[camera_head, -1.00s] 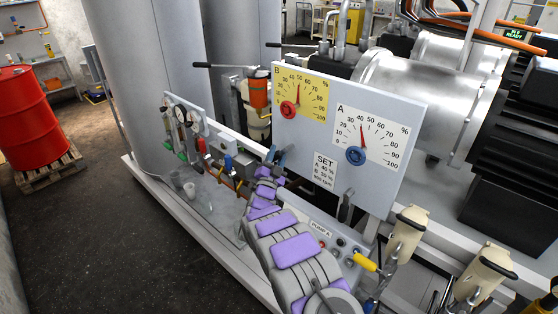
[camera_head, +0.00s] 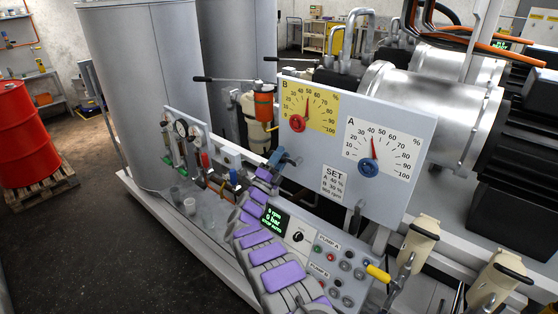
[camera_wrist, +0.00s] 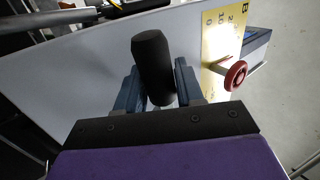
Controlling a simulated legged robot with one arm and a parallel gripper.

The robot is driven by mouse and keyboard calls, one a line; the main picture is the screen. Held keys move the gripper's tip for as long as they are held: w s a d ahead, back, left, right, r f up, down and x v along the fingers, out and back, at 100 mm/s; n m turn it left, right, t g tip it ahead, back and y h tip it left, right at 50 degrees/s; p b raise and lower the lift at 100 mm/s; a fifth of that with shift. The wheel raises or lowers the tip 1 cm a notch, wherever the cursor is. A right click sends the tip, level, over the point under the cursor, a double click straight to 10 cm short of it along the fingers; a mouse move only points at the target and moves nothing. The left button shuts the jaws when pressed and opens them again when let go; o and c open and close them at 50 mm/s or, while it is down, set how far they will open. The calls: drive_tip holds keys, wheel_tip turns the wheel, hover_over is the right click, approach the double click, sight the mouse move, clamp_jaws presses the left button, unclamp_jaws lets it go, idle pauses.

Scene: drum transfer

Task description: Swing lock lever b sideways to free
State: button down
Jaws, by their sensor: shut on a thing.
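Lock lever b shows in the wrist view as a black rounded handle (camera_wrist: 153,68) between the two blue-grey fingers of my gripper (camera_wrist: 160,85). My gripper is shut on it. In the head view my gripper (camera_head: 284,156) is at the lower left edge of the white dial panel (camera_head: 411,197), below the yellow B scale (camera_head: 322,115); the lever there is mostly hidden by the fingers. The red B knob (camera_head: 297,124) also shows in the wrist view (camera_wrist: 236,75), right of the handle. A similar black lever (camera_head: 357,216) hangs below the A side of the panel.
A control box with a lit screen (camera_head: 275,221) and pump buttons stands right beside my arm. Gauges (camera_head: 181,128) and clear beakers (camera_head: 189,205) are left.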

drive_tip(key=shift+m+h, duration=0.3)
drive_tip(key=shift+m, duration=0.2)
drive_tip(key=c, duration=0.8)
unclamp_jaws()
drive_tip(key=shift+r, duration=0.1)
drive_tip(key=shift+c, duration=0.2)
drive_tip(key=shift+s, duration=0.1)
drive_tip(key=p+v, duration=0.3)
drive_tip(key=v, duration=1.4)
drive_tip(key=shift+a+g, duration=0.35)
drive_tip(key=shift+g, duration=0.05)
drive_tip(key=shift+r, duration=0.1)
